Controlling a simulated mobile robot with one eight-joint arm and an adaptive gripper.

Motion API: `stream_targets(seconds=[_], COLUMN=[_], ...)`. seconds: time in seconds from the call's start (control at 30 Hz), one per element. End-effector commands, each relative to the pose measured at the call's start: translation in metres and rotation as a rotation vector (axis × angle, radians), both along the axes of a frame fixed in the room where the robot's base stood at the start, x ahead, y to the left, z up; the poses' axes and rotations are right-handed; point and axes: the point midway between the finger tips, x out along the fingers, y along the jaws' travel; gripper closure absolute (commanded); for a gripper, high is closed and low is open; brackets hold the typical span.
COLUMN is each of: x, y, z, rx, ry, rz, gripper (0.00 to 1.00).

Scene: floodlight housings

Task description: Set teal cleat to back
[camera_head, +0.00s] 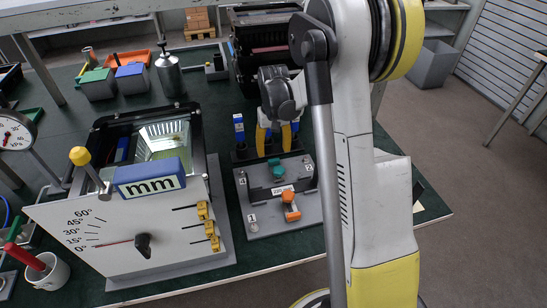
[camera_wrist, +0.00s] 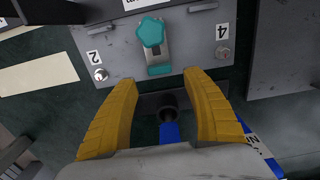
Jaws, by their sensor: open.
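The teal cleat (camera_head: 277,172) is on the back part of a grey plate (camera_head: 256,218) with numbered corners. In the wrist view the teal cleat (camera_wrist: 152,33) shows a lobed knob at one end of a short metal piece, with a teal patch at the other end. My gripper (camera_head: 270,136) is open, with yellow fingers pointing down behind the plate. In the wrist view my gripper (camera_wrist: 160,82) has its fingers spread short of the cleat, apart from it. Nothing is held between them. Whether the cleat sits fully back cannot be told.
An orange cleat (camera_head: 290,205) sits on the front of the same plate. A rack with blue-handled items (camera_head: 239,125) stands just behind, under my fingers. A dark housing (camera_head: 262,50) stands behind.

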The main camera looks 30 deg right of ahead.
Motion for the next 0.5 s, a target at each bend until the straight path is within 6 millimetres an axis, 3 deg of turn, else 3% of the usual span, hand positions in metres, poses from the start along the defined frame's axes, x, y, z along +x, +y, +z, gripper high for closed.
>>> stream_targets(seconds=[0.2, 0.5], x=[0.0, 0.0], y=[0.0, 0.0], z=[0.047, 0.072], rx=[0.0, 0.0], ry=[-0.001, -0.001], rz=[0.0, 0.0], gripper=[0.42, 0.42])
